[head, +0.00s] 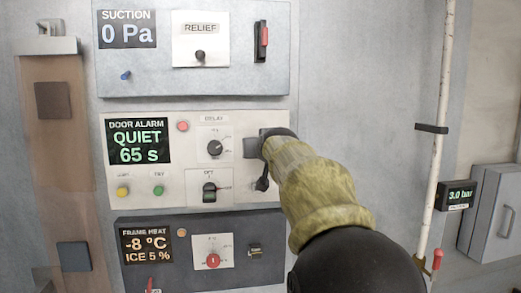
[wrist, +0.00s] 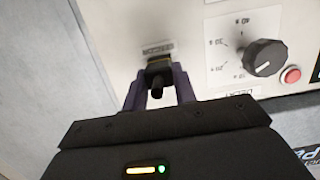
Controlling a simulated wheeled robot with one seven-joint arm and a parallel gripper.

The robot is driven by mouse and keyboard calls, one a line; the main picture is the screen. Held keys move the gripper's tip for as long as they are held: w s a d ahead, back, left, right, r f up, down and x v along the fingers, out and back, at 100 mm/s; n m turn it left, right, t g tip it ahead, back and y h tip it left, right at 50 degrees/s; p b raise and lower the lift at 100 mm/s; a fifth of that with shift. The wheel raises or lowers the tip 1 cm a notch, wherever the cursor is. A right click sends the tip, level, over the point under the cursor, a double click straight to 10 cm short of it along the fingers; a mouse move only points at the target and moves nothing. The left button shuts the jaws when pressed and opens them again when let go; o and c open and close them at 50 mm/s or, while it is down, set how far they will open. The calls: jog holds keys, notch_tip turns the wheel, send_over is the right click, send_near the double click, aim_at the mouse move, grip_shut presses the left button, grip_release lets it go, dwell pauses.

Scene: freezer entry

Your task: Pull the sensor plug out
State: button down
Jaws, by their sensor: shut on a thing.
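The sensor plug (wrist: 157,86) is a small black plug with a stubby round end, below a small label in the wrist view. A little yellow shows at its base by the white panel. My gripper (wrist: 160,92) has its purple fingers on both sides of the plug, shut on it. In the head view my gripper (head: 259,146) is at the right end of the door alarm panel (head: 190,120), and my arm hides most of the plug. Whether the plug is fully seated in its socket I cannot tell.
The delay dial (head: 215,148) and a black switch (head: 209,190) are just left of my gripper. The suction panel (head: 150,82) is above and the frame heat panel (head: 190,222) below. A white upright pipe (head: 437,130) stands to the right.

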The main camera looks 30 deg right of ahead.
jog(key=shift+s+a+b, duration=0.1)
jog(key=shift+s+b, duration=0.2)
jog(key=shift+s, duration=0.05)
dwell(0.5)
jog(key=shift+s+a+r, duration=0.1)
jog(key=shift+s, duration=0.15)
jog(key=shift+w, duration=0.1)
jog(key=shift+s+a+b, duration=0.1)
jog(key=shift+s+b, duration=0.3)
jog(key=shift+b, duration=0.05)
dwell(0.5)
jog(key=shift+s, duration=0.1)
dwell(0.3)
jog(key=shift+f+b+v, duration=0.15)
jog(key=shift+b+v, duration=0.2)
jog(key=shift+v, duration=0.55)
jog(key=shift+f+b+v, duration=0.2)
jog(key=shift+b+v, duration=0.2)
jog(key=shift+v, duration=0.55)
jog(key=shift+f+b+v, duration=0.15)
jog(key=shift+b+v, duration=0.2)
jog(key=shift+v, duration=0.55)
